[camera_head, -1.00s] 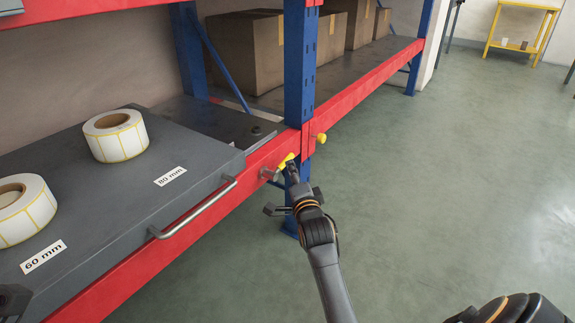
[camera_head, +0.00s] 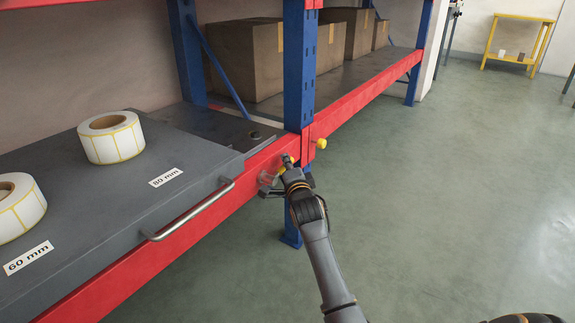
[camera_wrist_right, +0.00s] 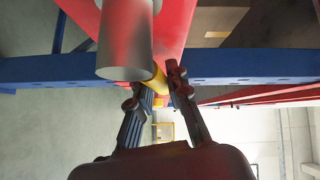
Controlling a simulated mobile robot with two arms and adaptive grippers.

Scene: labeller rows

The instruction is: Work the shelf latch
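The latch sits on the red front beam right of the tray handle. In the right wrist view a grey cylinder (camera_wrist_right: 125,45) is close in front, with a yellow part (camera_wrist_right: 157,82) between the two fingertips (camera_wrist_right: 156,88). Whether the fingers touch it is hard to tell. My left gripper is not in view.
A grey tray (camera_head: 120,215) with a metal handle (camera_head: 195,210) holds two label rolls (camera_head: 111,138). Cardboard boxes (camera_head: 245,58) stand behind.

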